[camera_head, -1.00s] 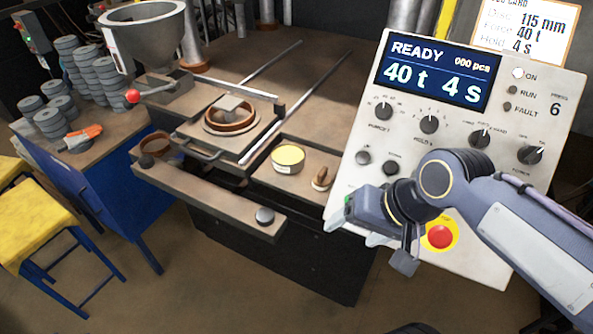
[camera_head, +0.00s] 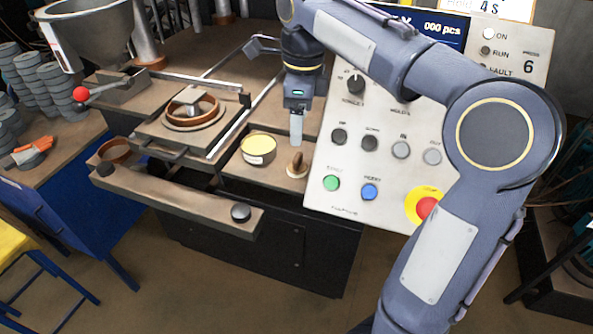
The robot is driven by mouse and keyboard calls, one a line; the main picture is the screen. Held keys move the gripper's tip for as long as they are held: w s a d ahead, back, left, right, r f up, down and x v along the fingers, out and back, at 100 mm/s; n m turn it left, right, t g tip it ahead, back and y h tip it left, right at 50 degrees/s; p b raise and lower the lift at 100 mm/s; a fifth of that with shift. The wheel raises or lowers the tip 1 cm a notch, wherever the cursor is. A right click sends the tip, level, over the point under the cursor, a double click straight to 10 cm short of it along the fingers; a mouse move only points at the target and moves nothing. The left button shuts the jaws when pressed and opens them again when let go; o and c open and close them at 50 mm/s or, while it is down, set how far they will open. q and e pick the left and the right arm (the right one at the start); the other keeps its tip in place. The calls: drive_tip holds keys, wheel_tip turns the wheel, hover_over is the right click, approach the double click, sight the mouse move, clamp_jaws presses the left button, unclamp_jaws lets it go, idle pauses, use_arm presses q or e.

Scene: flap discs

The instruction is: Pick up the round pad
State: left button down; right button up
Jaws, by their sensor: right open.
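A small round pad (camera_head: 297,171) with an upright brown handle sits on the brown shelf, just left of the control panel. My right gripper (camera_head: 296,138) points down just above it, with a small gap between the fingertips and the handle. Its fingers show nearly edge-on, one in line with the other, and it is open and empty. A round tin with a yellow top (camera_head: 258,148) stands left of the pad on the same shelf. My left gripper is not in view.
The control panel (camera_head: 345,190) with buttons rises close on the right, partly hidden by my right arm. A mould ring (camera_head: 192,112) sits in the press carriage to the left. A metal rail runs behind the tin. Stacked grey discs (camera_head: 60,82) stand far left.

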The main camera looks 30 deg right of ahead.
sight(298, 156)
drive_tip(key=f+m, duration=0.1)
drive_tip(key=f, duration=0.1)
drive_tip(key=w+f, duration=0.1)
drive_tip(key=f, duration=0.1)
drive_tip(key=f+m, duration=0.1)
drive_tip(key=f, duration=0.1)
drive_tip(key=shift+w+f+m+b, duration=0.3)
drive_tip(key=shift+f, duration=0.05)
drive_tip(key=shift+s+d+f, duration=0.1)
drive_tip(key=shift+d+f, duration=0.05)
drive_tip(key=shift+f, duration=1.2)
drive_tip(key=shift+d+f, duration=0.1)
drive_tip(key=shift+f, duration=1.25)
drive_tip(key=shift+c, duration=0.3)
drive_tip(key=c, duration=1)
